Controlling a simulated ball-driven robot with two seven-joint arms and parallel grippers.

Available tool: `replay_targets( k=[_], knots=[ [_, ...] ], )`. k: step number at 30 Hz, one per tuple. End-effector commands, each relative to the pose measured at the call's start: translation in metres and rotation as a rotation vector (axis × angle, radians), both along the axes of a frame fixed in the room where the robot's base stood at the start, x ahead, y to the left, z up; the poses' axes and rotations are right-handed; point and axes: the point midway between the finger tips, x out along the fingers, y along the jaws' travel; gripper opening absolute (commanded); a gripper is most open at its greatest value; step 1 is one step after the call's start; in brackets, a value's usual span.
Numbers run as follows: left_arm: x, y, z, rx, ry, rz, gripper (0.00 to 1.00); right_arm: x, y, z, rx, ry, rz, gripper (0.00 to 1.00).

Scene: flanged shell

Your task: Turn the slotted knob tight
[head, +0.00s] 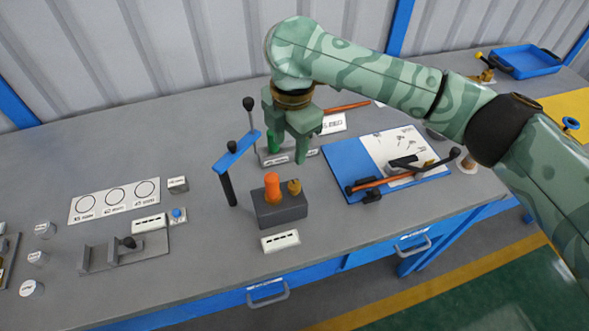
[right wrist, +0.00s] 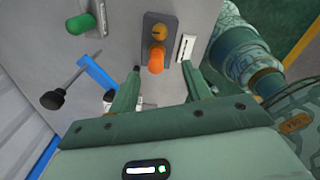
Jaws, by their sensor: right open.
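A dark grey block (head: 281,211) stands on the table near the middle of the head view. It carries an upright orange cylinder (head: 272,187) and a shorter brass knob (head: 294,187). In the right wrist view the brass knob (right wrist: 158,32) shows a dark line across its top, beside the orange cylinder (right wrist: 156,58). My right gripper (head: 288,152) is open and empty, pointing down above and behind the block. In the right wrist view its fingers (right wrist: 163,75) stand on either side of the orange cylinder's image, apparently without touching it. My left gripper is not in view.
A blue-topped post (head: 236,152) stands left of the block. A green cylinder (head: 273,141) is behind it. A blue board (head: 345,165) with a red-handled tool lies to the right. A white label (head: 280,241) lies in front. Table left of the post is partly clear.

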Motion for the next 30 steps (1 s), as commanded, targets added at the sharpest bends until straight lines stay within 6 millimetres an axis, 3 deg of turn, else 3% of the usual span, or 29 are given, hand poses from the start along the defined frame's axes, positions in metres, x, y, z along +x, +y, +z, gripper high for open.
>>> replay_targets(
  k=[3, 7, 21, 30],
  knots=[
    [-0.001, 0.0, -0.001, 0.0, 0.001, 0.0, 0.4, 0.005, -0.008, 0.012, -0.042, 0.002, 0.02, 0.49],
    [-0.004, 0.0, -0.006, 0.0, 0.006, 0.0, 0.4, 0.005, -0.009, 0.0, -0.047, 0.008, 0.024, 0.49],
    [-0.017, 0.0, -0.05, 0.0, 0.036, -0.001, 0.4, 0.005, -0.009, -0.114, -0.044, 0.008, 0.022, 0.49],
    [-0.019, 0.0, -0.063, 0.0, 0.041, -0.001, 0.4, 0.005, -0.009, -0.147, -0.043, 0.003, 0.022, 0.49]
  ],
)
